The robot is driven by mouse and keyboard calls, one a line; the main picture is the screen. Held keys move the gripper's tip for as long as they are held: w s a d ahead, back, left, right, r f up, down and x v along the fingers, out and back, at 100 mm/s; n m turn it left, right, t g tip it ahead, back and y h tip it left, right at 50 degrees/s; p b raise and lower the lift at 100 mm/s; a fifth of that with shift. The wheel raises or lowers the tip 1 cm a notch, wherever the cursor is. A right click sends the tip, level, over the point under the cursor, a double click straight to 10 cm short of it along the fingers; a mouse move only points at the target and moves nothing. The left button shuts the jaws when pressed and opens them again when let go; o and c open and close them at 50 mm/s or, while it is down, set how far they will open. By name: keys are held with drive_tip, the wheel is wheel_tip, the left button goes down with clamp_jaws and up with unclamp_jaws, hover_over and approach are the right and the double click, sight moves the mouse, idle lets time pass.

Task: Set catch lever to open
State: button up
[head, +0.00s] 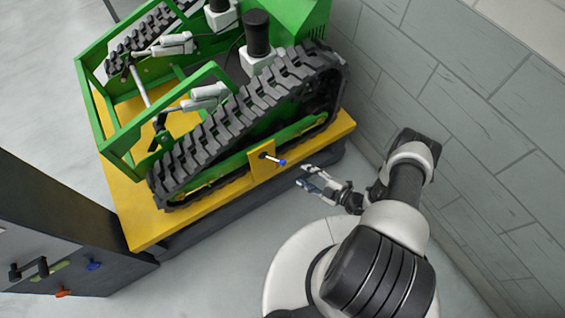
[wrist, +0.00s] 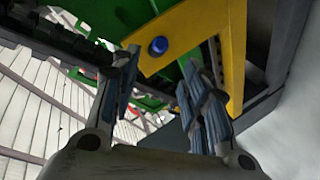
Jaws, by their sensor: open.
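The catch lever (head: 273,158) is a short metal rod with a blue tip on a yellow plate at the side of the tracked carrier. In the wrist view its blue knob (wrist: 158,46) shows end-on against the yellow plate, above the gap between my fingers. My gripper (head: 306,178) is open and empty, just right of the blue tip and apart from it. In the wrist view both fingers of my gripper (wrist: 162,100) point towards the plate with a clear gap between them. The lever's rod is mostly hidden behind the knob in that view.
The green tracked carrier (head: 200,170) stands on a yellow platform (head: 150,228) with a dark base. A grey block wall (head: 445,110) is close on the right. A dark cabinet (head: 60,215) with an orange and a blue handle stands at the left. Pale floor lies in front.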

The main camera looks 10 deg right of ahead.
sight(282, 162)
drive_tip(key=b+x, duration=0.2)
drive_tip(key=x, duration=1)
drive_tip(key=shift+w+a, duration=0.2)
drive_tip(key=shift+w, duration=0.15)
drive_tip(key=shift+c, duration=0.4)
clamp_jaws()
